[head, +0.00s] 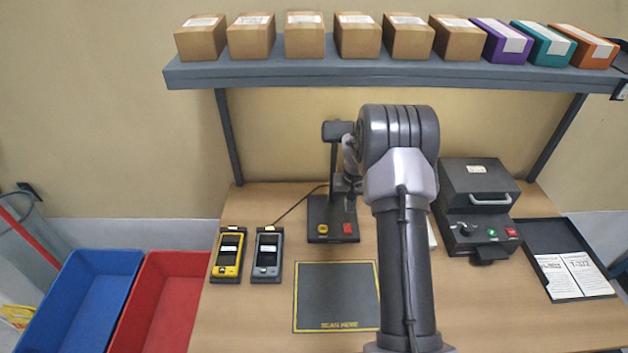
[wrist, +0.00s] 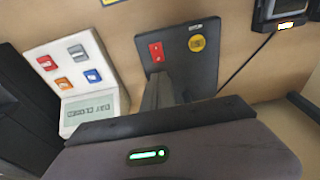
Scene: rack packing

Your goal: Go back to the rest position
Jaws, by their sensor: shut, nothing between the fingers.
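My gripper (head: 350,197) hangs in the middle of the head view, partly hidden behind my arm. It points down over the bench, in front of the column of a dark stand (head: 319,213) with a yellow and a red button. In the wrist view my gripper's grey fingers (wrist: 156,91) are together and empty. They lie in the picture just below the red button of the stand (wrist: 204,63). I cannot tell how far above the stand the fingertips are.
A shelf (head: 380,74) with several boxes spans the back. Yellow (head: 228,260) and grey (head: 267,256) handhelds, a scan mat (head: 336,300), a dark machine (head: 480,200) and a black tray (head: 533,240) are on the bench. A pale button panel (wrist: 76,72) shows in the wrist view. Blue (head: 80,300) and red (head: 160,300) bins stand left.

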